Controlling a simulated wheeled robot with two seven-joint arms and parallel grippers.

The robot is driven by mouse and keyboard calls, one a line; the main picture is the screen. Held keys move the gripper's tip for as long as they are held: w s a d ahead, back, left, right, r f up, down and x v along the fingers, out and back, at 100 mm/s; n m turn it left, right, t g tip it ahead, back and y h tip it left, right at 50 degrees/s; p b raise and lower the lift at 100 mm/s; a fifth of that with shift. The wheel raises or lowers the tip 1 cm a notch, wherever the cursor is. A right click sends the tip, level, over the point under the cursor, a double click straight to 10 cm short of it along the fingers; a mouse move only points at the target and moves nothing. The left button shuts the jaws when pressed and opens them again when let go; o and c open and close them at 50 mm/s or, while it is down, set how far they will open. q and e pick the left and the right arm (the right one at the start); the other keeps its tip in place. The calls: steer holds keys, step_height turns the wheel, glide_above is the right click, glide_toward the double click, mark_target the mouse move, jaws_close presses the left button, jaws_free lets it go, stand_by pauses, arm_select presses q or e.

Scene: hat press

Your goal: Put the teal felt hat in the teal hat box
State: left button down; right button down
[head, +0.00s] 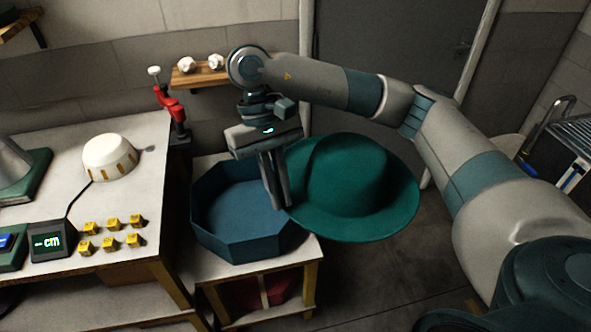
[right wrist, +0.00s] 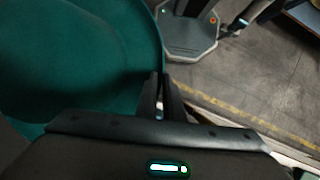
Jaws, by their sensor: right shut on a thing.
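The teal felt hat (head: 347,185) hangs in the air, tilted, to the right of the box in the head view. My right gripper (head: 281,203) is shut on the left edge of its brim. In the right wrist view the hat (right wrist: 75,60) fills the left side, its brim edge at the fingers (right wrist: 160,95). The teal hat box (head: 243,245) is an open octagonal box on a low stand. The gripper's fingers are in front of the box's right part, and the hat's left brim overlaps its right rim in the picture. My left gripper is not in view.
The low stand (head: 312,250) has a dark red thing on its lower shelf. A white table (head: 135,185) at left holds a white dome (head: 109,157), yellow blocks (head: 111,229) and a small display (head: 52,240). A red tool (head: 170,105) stands behind.

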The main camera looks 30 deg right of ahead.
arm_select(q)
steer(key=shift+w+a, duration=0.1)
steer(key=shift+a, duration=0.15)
